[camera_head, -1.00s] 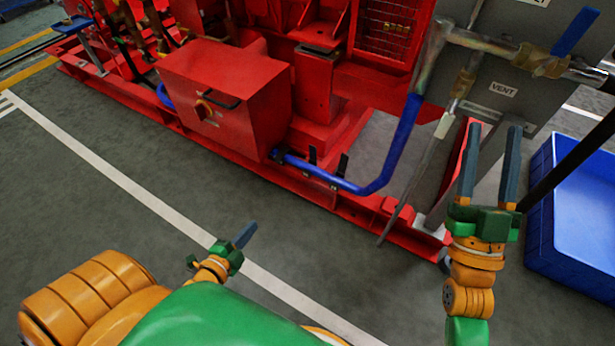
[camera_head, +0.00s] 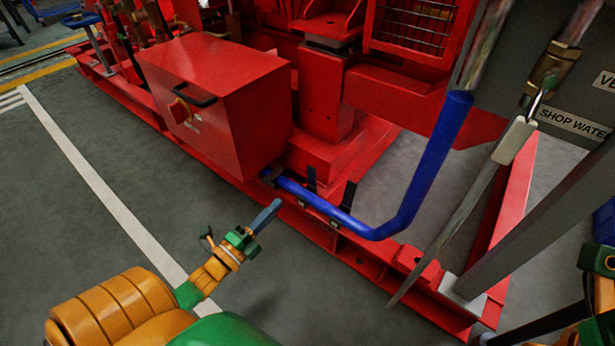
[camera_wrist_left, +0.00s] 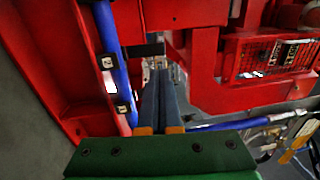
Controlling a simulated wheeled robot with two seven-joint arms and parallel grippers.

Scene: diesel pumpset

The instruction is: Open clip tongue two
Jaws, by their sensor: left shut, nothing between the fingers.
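The blue hose (camera_head: 423,175) runs along the red base rail, with several dark clips on it. Two dark upright clip tongues show in the head view: one nearer the red box (camera_head: 311,178) and one further right (camera_head: 348,195). My left gripper (camera_head: 277,204) is shut and empty, just in front of the rail, left of both tongues. In the left wrist view its fingers (camera_wrist_left: 161,75) lie together beside the hose (camera_wrist_left: 108,30). Two dark clips with small white labels, upper (camera_wrist_left: 106,62) and lower (camera_wrist_left: 123,108), are left of the fingers; the labels are hard to read. A dark tongue (camera_wrist_left: 146,49) sticks out near the fingertips.
The red box (camera_head: 215,100) with a switch stands behind the left gripper. A grey slanted post (camera_head: 560,215) and a hanging hose end (camera_head: 515,140) are at right. Part of my right gripper (camera_head: 597,258) shows at the right edge, fingers unclear. Floor (camera_head: 330,300) in front is clear.

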